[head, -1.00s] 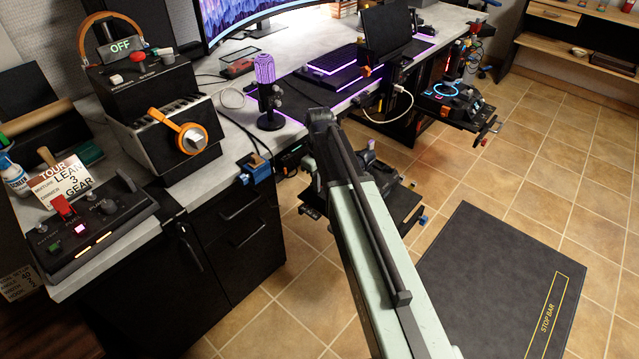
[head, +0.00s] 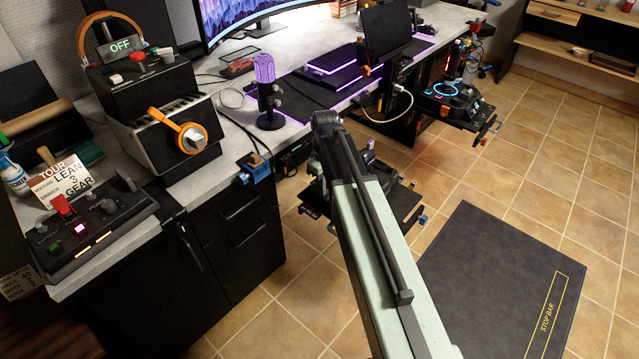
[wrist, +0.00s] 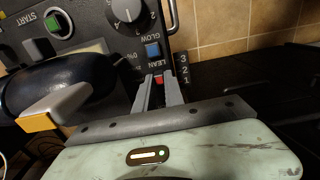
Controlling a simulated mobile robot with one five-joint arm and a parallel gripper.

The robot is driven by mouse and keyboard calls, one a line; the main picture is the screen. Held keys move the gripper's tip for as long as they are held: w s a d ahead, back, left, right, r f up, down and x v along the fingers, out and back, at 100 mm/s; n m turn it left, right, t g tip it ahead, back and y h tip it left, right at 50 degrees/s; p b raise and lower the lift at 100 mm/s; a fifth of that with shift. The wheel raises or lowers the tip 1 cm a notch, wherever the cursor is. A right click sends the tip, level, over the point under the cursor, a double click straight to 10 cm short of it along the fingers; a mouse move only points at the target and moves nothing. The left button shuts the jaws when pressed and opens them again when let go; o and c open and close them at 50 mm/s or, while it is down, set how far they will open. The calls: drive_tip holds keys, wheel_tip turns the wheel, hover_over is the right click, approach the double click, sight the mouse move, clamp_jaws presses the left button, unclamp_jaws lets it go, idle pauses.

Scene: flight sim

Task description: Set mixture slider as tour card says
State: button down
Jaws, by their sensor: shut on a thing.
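The tour card (head: 62,182) leans behind the switch box at left in the head view; it reads MIXTURE, LEAN, 3 and GEAR, with some small print unclear. In the wrist view my gripper (wrist: 158,92) is shut on a small red slider knob (wrist: 158,76), mostly hidden between the fingertips. The knob is on a dark panel (wrist: 95,22), beside the word LEAN and a strip of numbers 3, 2, 1 (wrist: 184,68). The panel's lettering looks upside down. Which number the knob lines up with is hard to tell. My gripper is hidden behind my arm in the head view.
A blue button (wrist: 152,50), a round dial (wrist: 126,10) and a green START button (wrist: 54,24) are close by on the panel. A black rounded handle (wrist: 70,80) is left of my fingers. The tiled floor (head: 520,150) is open at right in the head view.

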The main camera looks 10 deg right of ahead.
drive_tip(key=shift+s+d, duration=0.15)
drive_tip(key=shift+s, duration=0.2)
drive_tip(key=c, duration=1.4)
unclamp_jaws()
wheel_tip(320, 180, up, 8)
drive_tip(key=p, duration=0.8)
drive_tip(key=shift+f, duration=0.1)
